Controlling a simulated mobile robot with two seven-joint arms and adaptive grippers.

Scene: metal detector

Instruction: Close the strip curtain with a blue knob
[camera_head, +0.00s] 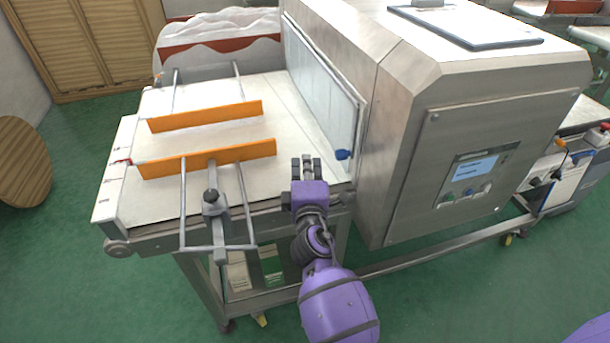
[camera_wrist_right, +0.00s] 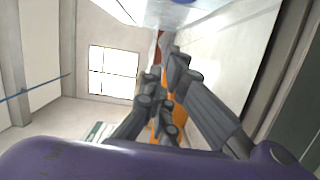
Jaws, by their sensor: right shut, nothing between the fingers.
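The strip curtain (camera_head: 318,80) is a pale translucent panel in a metal frame on the left side of the steel machine. Its blue knob (camera_head: 343,154) sits at the lower near corner of the panel. My right gripper (camera_head: 307,160) is just left of the knob, above the near edge of the conveyor, and apart from the knob. Its dark fingers are shut with nothing between them; they also show in the right wrist view (camera_wrist_right: 165,75). My left gripper is in neither view.
Two orange guide rails (camera_head: 206,158) run across the white conveyor (camera_head: 240,95), left of my gripper. A grey clamp post (camera_head: 214,210) stands at the near edge. The steel machine (camera_head: 400,110) blocks the right side. The conveyor strip beside the curtain is clear.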

